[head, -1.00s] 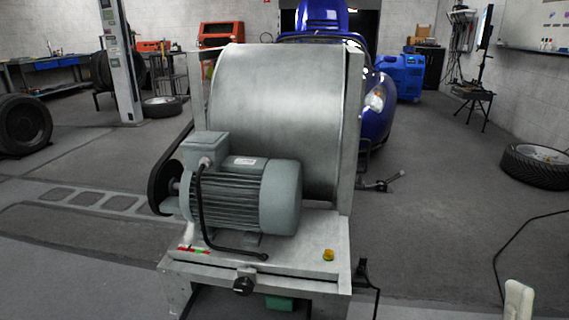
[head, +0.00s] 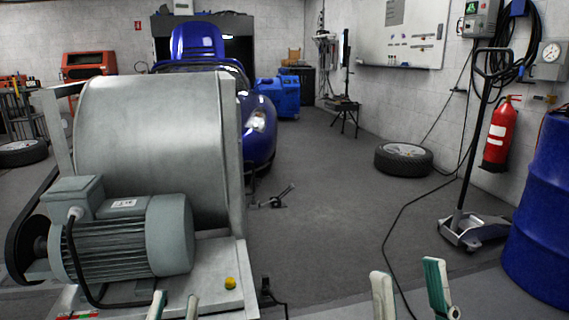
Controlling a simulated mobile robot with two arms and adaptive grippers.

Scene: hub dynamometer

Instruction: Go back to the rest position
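The hub dynamometer (head: 150,140) stands at the left of the head view, with a large grey drum and a grey-green motor (head: 125,245) in front of it. My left gripper (head: 174,306) shows only its fingertips at the bottom edge, in front of the dynamometer's base. The fingertips are apart with nothing seen between them. My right gripper (head: 410,290) shows at the bottom, right of centre, over the floor. Its fingers are apart and empty. The rest of both arms is out of view.
A blue car (head: 258,125) stands behind the drum. A blue barrel (head: 540,215), a red fire extinguisher (head: 499,135) and a wheeled metal stand (head: 472,232) are at the right. A tyre (head: 403,159) lies near the wall, and a cable crosses the floor.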

